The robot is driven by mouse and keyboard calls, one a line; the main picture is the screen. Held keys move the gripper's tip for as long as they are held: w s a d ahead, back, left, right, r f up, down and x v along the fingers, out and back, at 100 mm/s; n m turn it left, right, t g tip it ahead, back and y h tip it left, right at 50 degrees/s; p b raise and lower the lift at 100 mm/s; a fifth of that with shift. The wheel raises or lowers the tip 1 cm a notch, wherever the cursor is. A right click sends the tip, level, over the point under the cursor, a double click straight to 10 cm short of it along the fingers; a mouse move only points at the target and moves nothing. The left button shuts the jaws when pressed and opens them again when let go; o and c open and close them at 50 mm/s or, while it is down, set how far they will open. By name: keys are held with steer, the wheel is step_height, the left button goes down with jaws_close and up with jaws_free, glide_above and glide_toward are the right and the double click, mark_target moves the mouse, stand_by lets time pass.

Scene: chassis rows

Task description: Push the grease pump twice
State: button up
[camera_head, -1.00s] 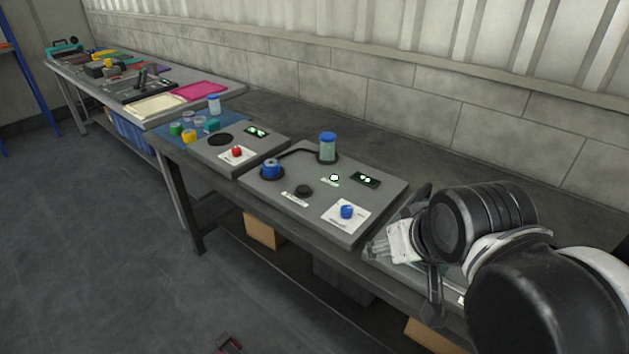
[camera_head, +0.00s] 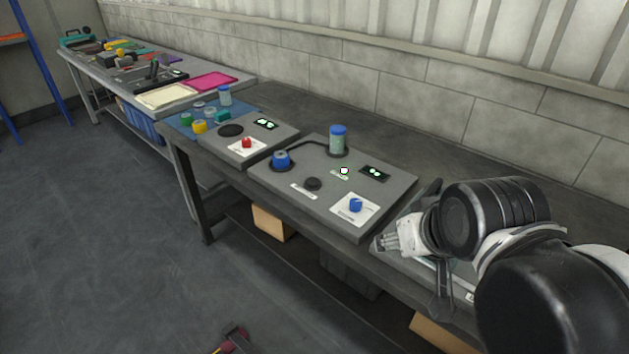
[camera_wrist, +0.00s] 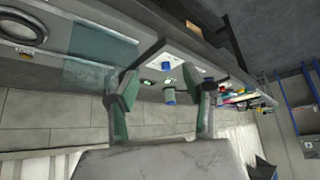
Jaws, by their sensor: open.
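A grey panel (camera_head: 270,180) on the bench holds a blue-topped round part (camera_head: 281,159) in a dark ring, a jar with a blue cap (camera_head: 338,139), a black knob (camera_head: 313,184), a lit white button (camera_head: 344,170) and a blue knob (camera_head: 356,205) on a white label. I cannot tell for sure which one is the grease pump; the labels are too small to read. My gripper (camera_head: 385,241) is just right of the panel, apart from these parts. In the wrist view my gripper (camera_wrist: 165,96) has its fingers spread, with the blue knob (camera_wrist: 167,66) seen beyond them.
A smaller panel with a red knob (camera_head: 247,142) stands to the left, beside a blue mat with several small pots. Farther left is a table with cream (camera_head: 168,97) and pink (camera_head: 211,81) trays. A block wall runs behind the bench. Open floor (camera_head: 110,250) lies in front.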

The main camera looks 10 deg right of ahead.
steer(key=shift+w+r, duration=0.1)
steer(key=shift+r, duration=0.05)
steer(key=c, duration=0.5)
steer(key=shift+w+r, duration=0.25)
steer(key=shift+c, duration=1.3)
steer(key=w+r+m, duration=0.1)
steer(key=w+r, duration=0.1)
steer(key=w, duration=0.1)
steer(key=w+a+r+g+p, duration=0.1)
steer(key=w+r, duration=0.1)
steer(key=w, duration=0.1)
steer(key=w+r+m+g, duration=0.1)
steer(key=w+r, duration=0.1)
steer(key=w, duration=0.1)
steer(key=shift+w+a+m+p, duration=0.15)
steer(key=shift+a+m+p, duration=0.15)
steer(key=shift+a+p, duration=0.1)
jaws_close()
steer(key=w+a+m+g+p, duration=0.2)
steer(key=w+a, duration=0.1)
steer(key=w, duration=0.7)
steer(key=w+a+m+g+p, duration=0.1)
steer(key=w+a+m, duration=0.15)
steer(key=w, duration=0.75)
steer(key=w+a+f+m+g+p, duration=0.1)
steer(key=w+a+f+m+g, duration=0.1)
steer(key=w+f, duration=0.4)
steer(key=shift+w+a+f+m, duration=0.35)
steer(key=shift+w+a, duration=0.1)
steer(key=shift+w, duration=0.95)
